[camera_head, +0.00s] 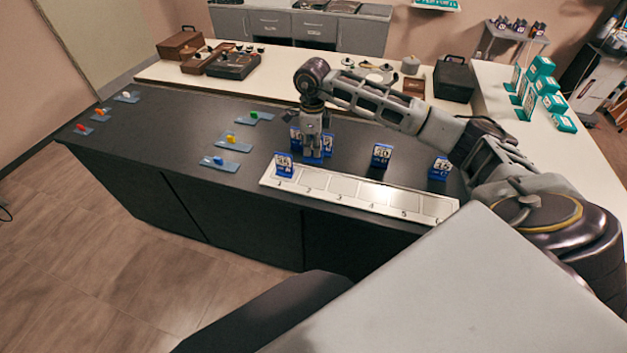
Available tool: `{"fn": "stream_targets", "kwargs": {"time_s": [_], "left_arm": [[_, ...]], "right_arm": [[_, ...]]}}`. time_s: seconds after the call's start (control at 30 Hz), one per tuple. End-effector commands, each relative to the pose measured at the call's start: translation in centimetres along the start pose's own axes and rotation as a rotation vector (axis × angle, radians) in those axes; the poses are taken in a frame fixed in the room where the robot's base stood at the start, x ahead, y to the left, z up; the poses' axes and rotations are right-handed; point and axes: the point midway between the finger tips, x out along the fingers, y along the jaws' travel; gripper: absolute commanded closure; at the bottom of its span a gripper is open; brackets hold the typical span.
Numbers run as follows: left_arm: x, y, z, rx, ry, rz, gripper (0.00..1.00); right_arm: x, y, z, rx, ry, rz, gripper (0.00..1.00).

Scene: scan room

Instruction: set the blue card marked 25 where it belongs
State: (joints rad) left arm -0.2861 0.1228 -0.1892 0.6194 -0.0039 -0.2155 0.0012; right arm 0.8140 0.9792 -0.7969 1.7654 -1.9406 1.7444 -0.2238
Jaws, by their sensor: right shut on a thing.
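My right gripper (313,149) points down over the black counter, behind the numbered strip (341,187). It is shut on a blue card (314,159), whose number I cannot read because the fingers cover most of it. Other blue cards show close behind the fingers, one to the left (295,134) and one to the right (328,144). One blue card (284,165) stands on the strip at place 1. Two more stand behind the strip, a middle card (381,156) and a right card (439,168). Their numbers are too small to read surely. My left gripper is not in view.
The strip's places from 2 to 6 look empty. Several small pads with coloured pieces, such as a yellow one (232,139), lie on the left of the black counter (170,135). A white counter behind holds a brown box (180,45) and a black case (454,79).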

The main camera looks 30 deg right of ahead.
Motion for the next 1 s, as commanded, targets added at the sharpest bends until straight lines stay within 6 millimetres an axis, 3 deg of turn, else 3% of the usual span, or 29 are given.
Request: {"fn": "stream_targets", "kwargs": {"time_s": [0.23,0.67,1.0], "left_arm": [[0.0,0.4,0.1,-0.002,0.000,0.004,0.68],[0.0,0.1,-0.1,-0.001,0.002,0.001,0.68],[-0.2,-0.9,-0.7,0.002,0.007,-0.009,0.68]], "right_arm": [[-0.1,-0.1,-0.2,0.102,-0.001,0.000,1.00],[-0.1,-0.1,-0.2,0.113,0.000,0.000,1.00],[3.3,-0.1,-0.2,0.112,0.002,0.002,1.00]]}}
